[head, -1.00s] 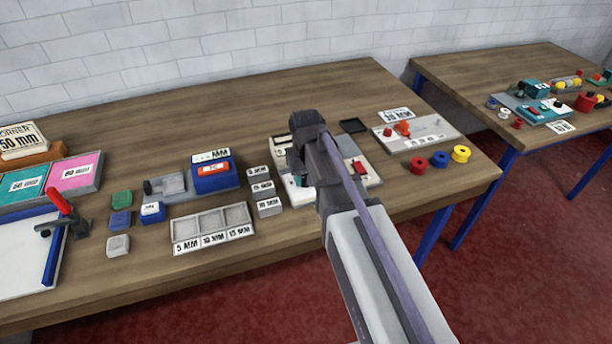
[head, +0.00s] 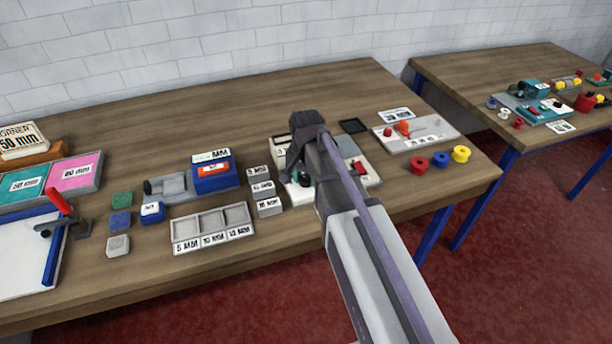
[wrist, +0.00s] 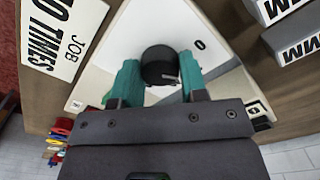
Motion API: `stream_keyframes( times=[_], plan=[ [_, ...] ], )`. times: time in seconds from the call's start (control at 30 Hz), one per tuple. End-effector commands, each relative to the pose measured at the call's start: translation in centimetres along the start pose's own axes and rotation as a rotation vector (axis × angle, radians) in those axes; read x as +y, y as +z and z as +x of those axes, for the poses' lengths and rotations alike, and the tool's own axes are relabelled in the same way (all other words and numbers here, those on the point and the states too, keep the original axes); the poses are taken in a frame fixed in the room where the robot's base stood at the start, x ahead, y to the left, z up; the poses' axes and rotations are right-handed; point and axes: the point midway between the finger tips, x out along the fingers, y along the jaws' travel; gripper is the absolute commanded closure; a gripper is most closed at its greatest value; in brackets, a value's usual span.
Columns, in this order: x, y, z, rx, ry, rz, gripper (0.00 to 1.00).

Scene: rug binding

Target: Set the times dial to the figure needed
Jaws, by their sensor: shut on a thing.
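The times dial shows in the wrist view as a round black knob (wrist: 160,63) on a white plate (wrist: 140,25). A figure 0 is printed on the plate to the right of the knob, and other marks near its lower corners are partly cut off or unclear. My gripper (wrist: 160,80) has its teal fingertips on either side of the knob, shut on it. A white card (wrist: 62,38) at the upper left reads "TIMES" and "JOB", its figure partly cut off. In the head view my gripper (head: 301,180) is over the pale panel (head: 299,198) and hides most of the dial.
Grey labelled blocks (head: 262,188) stand just left of the panel, with a three-bay tray (head: 213,246) beyond. A grey board (head: 440,131) and red, blue and yellow spools (head: 440,159) lie to the right. The table's back middle is clear.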

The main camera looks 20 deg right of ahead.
Motion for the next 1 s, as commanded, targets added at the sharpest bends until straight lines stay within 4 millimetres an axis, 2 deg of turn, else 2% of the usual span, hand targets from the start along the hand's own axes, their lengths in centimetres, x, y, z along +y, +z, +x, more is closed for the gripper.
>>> stream_keyframes(
  times=[0.3, 0.77, 0.8, 1.0],
  plan=[
    [0.02, 0.02, 0.02, 0.000, 0.000, 0.114, 0.84],
    [0.02, 0.03, 0.02, -0.001, 0.000, 0.131, 0.84],
    [0.02, 0.03, 0.02, -0.001, 0.000, 0.130, 0.59],
    [0.01, 0.02, 0.01, 0.000, 0.000, 0.130, 0.39]
  ],
)
